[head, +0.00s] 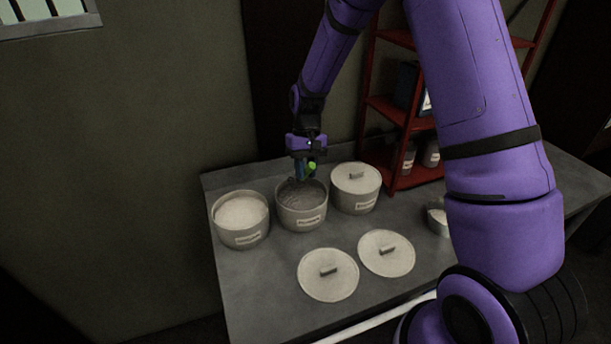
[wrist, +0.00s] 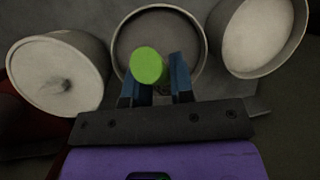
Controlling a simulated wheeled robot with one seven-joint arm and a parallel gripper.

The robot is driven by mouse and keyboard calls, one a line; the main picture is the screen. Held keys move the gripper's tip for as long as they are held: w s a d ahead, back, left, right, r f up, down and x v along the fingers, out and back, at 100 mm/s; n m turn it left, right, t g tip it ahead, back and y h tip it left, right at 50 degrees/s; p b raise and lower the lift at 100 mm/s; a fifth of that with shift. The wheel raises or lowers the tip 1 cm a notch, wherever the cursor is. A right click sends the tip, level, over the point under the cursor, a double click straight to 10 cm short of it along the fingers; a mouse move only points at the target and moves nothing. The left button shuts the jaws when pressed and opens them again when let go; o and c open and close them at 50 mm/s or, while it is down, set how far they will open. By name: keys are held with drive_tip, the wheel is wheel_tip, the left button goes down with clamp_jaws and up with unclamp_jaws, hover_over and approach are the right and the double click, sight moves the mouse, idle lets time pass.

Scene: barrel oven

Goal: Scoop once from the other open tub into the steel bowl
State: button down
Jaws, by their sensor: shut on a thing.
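My gripper (head: 306,170) is over the middle tub (head: 302,222), pointing down. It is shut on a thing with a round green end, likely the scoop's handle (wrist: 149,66). The rest of that thing is hidden. The middle tub is open and holds grey-brown contents. The left tub (head: 241,236) is open and holds pale white contents. It also shows at the right of the wrist view (wrist: 258,37). The steel bowl (head: 438,220) appears to be the shiny vessel at the table's right, partly hidden by my arm.
A lidded tub (head: 356,201) stands right of the middle tub. Two loose lids (head: 328,284) (head: 387,263) lie on the grey table (head: 255,285) in front. A red shelf (head: 411,130) with containers stands behind, at the right. The table's front left is clear.

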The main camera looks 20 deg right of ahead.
drive_tip(key=shift+r, duration=2.3)
